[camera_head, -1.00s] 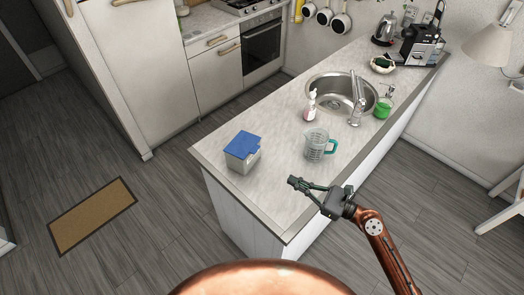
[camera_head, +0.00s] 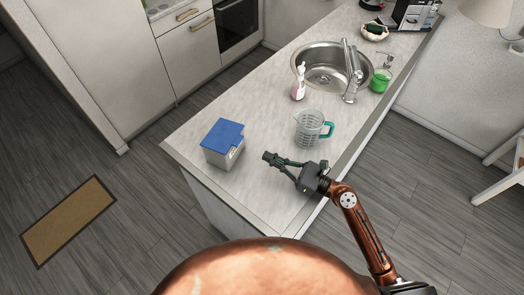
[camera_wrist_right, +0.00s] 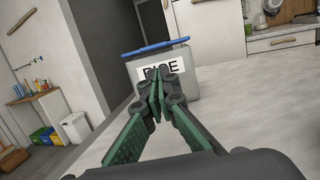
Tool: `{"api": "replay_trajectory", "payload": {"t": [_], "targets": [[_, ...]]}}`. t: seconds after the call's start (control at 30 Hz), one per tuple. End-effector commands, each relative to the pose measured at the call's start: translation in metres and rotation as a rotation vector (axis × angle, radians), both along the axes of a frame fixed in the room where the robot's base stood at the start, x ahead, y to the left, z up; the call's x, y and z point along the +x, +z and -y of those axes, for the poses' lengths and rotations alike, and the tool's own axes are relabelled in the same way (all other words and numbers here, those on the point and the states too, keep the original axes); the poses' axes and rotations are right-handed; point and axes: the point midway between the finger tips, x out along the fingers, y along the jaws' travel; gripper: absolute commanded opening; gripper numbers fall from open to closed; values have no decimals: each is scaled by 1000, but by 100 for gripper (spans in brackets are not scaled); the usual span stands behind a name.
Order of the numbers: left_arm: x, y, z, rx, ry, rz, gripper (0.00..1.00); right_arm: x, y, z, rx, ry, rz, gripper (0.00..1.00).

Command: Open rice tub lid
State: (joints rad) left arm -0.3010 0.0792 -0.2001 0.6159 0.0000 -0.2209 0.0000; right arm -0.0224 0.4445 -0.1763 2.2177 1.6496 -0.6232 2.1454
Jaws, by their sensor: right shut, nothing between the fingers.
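The rice tub (camera_head: 228,157) is a grey box with a blue lid (camera_head: 224,136), standing on the counter near its left end. The lid lies on top of the tub and looks shut. In the right wrist view the tub (camera_wrist_right: 188,83) faces me with a "RICE" label, partly hidden by my fingers, and the lid (camera_wrist_right: 153,49) shows as a thin blue edge. My right gripper (camera_head: 268,157) is shut and empty, to the right of the tub and apart from it, its fingers pointing toward the tub. My left gripper is not in view.
A clear measuring jug with a teal handle (camera_head: 309,130) stands just behind my right gripper. A soap bottle (camera_head: 298,84), the sink (camera_head: 327,66) and a green soap dispenser (camera_head: 380,80) are farther back. The counter (camera_head: 262,186) is bare between gripper and tub.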

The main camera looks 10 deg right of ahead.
Motion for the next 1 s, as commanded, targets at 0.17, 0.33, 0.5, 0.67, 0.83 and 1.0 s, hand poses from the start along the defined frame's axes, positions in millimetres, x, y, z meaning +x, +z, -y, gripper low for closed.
{"api": "replay_trajectory", "payload": {"t": [0.17, 0.33, 0.5, 0.67, 0.83, 1.0], "targets": [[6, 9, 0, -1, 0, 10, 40, 16, 9, -27, 2, 2, 3, 0], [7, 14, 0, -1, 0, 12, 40, 32, 13, -52, 2, 1, 1, 0], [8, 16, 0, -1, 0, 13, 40, 42, 14, -66, 0, -2, 0, 0], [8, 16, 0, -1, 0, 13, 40, 45, 14, -72, -1, -2, 0, 0], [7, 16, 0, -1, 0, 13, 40, 45, 14, -72, -1, -2, 0, 0], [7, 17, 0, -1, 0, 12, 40, 45, 14, -72, -2, -2, 0, 0]]}}
